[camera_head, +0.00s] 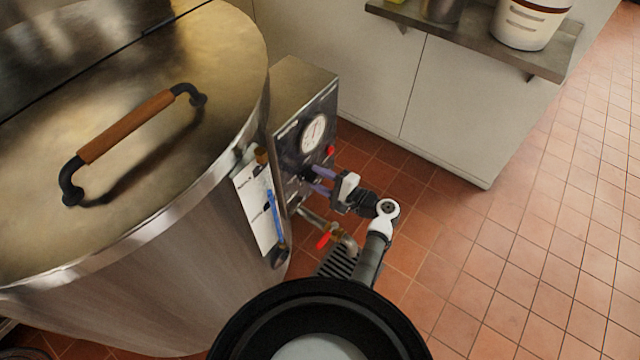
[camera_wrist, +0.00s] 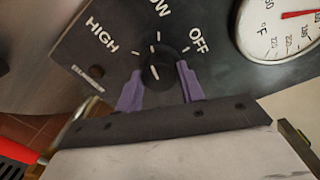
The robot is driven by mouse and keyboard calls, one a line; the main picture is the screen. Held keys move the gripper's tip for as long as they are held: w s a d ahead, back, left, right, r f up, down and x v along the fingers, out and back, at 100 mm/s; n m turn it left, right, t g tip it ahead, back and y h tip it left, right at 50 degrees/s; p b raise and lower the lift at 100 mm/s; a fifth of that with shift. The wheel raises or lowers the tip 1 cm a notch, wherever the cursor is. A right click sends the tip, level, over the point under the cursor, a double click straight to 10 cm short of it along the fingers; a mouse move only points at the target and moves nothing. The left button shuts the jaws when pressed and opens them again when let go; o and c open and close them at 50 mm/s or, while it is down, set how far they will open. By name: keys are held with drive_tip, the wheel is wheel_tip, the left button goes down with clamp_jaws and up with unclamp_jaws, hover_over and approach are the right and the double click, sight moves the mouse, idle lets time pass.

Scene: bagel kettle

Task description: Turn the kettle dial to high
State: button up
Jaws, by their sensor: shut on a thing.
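The kettle (camera_head: 150,290) is a large metal drum with a lid at the left of the head view. Its control box (camera_head: 300,90) is fixed on its right side. The black dial (camera_wrist: 160,68) is on the box's dark panel, with HIGH, a partly cut-off word ending in OW, and OFF printed around it. A white line near the dial's top edge lies below the cut-off word. My gripper (camera_head: 318,180) reaches the panel from the right. In the wrist view its purple fingers (camera_wrist: 160,86) are shut on the dial, one on each side.
A round gauge (camera_head: 314,132) sits above the dial, with a red light (camera_head: 330,151) beside it. A red-handled valve (camera_head: 325,239) and a floor drain (camera_head: 338,264) are below. A paper sheet (camera_head: 256,208) hangs left of the box. A shelf (camera_head: 480,38) holds a white bucket (camera_head: 530,22).

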drive_tip(key=n+b, duration=0.1)
drive_tip(key=b, duration=0.1)
drive_tip(key=n+b, duration=0.1)
drive_tip(key=n, duration=0.1)
drive_tip(key=n+b, duration=0.2)
drive_tip(key=shift+f+b, duration=0.25)
drive_tip(key=shift+b, duration=0.1)
drive_tip(key=n+b, duration=0.3)
drive_tip(key=shift+s+r+t, duration=0.1)
drive_tip(key=shift+r+t, duration=0.05)
drive_tip(key=shift+t, duration=0.25)
drive_tip(key=shift+c, duration=0.2)
drive_tip(key=shift+r, duration=0.1)
drive_tip(key=o, duration=1)
drive_tip(key=p+v, duration=0.1)
drive_tip(key=v, duration=1.2)
drive_tip(key=shift+s+d+r, duration=0.25)
drive_tip(key=shift+d+r, duration=0.05)
